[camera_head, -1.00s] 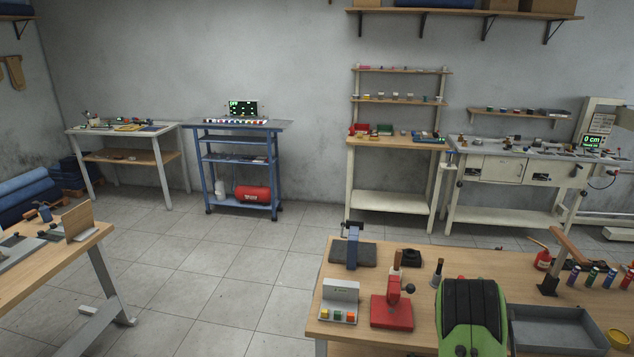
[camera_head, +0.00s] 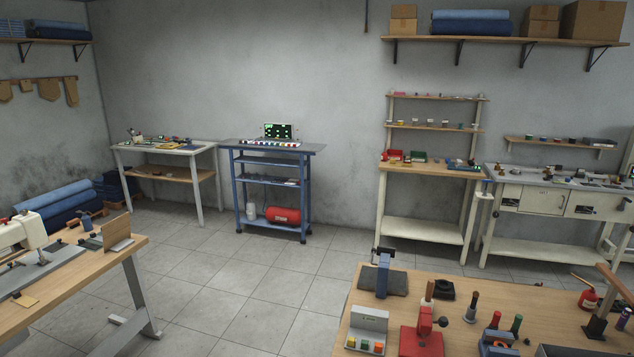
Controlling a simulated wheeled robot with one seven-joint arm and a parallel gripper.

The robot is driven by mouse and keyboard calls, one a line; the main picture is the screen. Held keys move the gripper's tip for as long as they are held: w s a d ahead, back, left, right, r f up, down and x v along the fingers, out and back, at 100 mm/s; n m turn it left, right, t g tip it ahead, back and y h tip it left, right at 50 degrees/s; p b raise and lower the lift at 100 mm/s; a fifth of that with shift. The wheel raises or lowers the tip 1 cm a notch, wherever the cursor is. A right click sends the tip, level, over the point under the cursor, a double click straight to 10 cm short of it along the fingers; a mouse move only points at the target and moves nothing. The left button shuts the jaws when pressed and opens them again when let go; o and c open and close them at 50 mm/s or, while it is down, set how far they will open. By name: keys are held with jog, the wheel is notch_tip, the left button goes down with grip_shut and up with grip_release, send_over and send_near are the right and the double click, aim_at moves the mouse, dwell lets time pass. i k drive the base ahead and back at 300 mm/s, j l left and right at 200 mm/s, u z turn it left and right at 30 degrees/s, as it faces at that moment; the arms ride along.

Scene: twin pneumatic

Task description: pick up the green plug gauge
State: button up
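I cannot pick out the green plug gauge for certain. A small upright green-handled item (camera_head: 516,324) stands on the front right wooden bench (camera_head: 545,302), but I cannot tell whether it is the gauge. Green bits among the small items on the far benches are too small to identify. My gripper is not in view.
A wooden bench with a sewing machine (camera_head: 22,236) is at front left. A white-legged table (camera_head: 165,147), a blue cart (camera_head: 270,148), a cream shelved bench (camera_head: 432,168) and a cream drawer bench (camera_head: 545,200) line the back wall. Tiled floor (camera_head: 235,275) between them is clear.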

aim_at(516, 322)
jog(key=z, duration=1.15)
